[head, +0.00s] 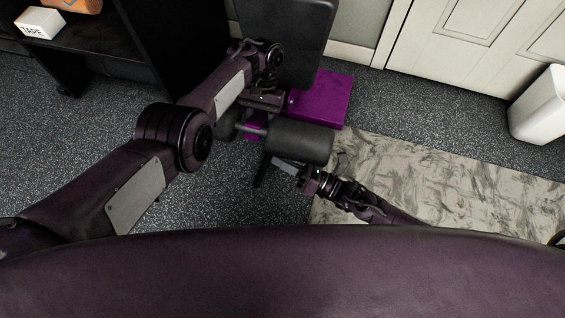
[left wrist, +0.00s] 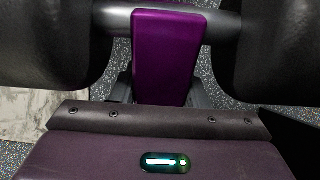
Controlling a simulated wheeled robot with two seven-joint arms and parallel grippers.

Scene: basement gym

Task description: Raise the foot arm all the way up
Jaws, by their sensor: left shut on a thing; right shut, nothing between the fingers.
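The foot arm (head: 255,129) is a purple bar with a metal crossbar and dark padded rollers. One roller (head: 300,143) is plain in the head view, to the right of the bar. In the left wrist view the purple bar (left wrist: 166,58) stands between two black rollers, with the crossbar behind it. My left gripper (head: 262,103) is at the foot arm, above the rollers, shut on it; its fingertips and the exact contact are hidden. My right gripper (head: 308,182) is shut and empty, just below the right roller.
The bench has a black pad (head: 290,35) and a purple block (head: 325,97) behind the rollers. A dark shelf (head: 125,50) stands left with a tape box (head: 40,23). A grey patterned mat (head: 430,185) lies right. A white bin (head: 540,105) stands far right.

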